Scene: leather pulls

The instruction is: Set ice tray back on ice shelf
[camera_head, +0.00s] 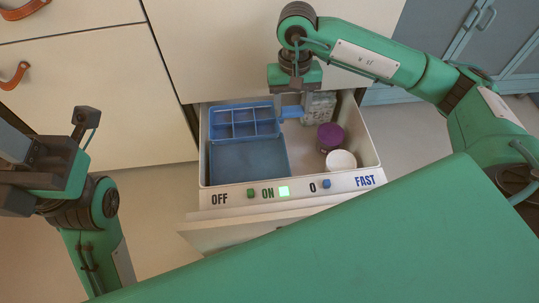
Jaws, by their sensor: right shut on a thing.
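The blue ice tray (244,122) with several square compartments is in the back left of an open white drawer. A tab sticks out from its right side. My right gripper (290,108) points down over the drawer and is shut on that tab. A flat darker blue panel (248,162), which looks like the ice shelf, lies in front of the tray. The tray appears level at the panel's back end; I cannot tell whether it rests on it. My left gripper (18,178) is at the left edge, away from the drawer, its fingers unclear.
In the drawer's right part are a purple-lidded jar (330,134), a white round tub (341,160) and a pale patterned box (319,106). The drawer front (300,190) carries OFF, ON and FAST labels, with a lit green square by ON. Cabinet fronts stand behind.

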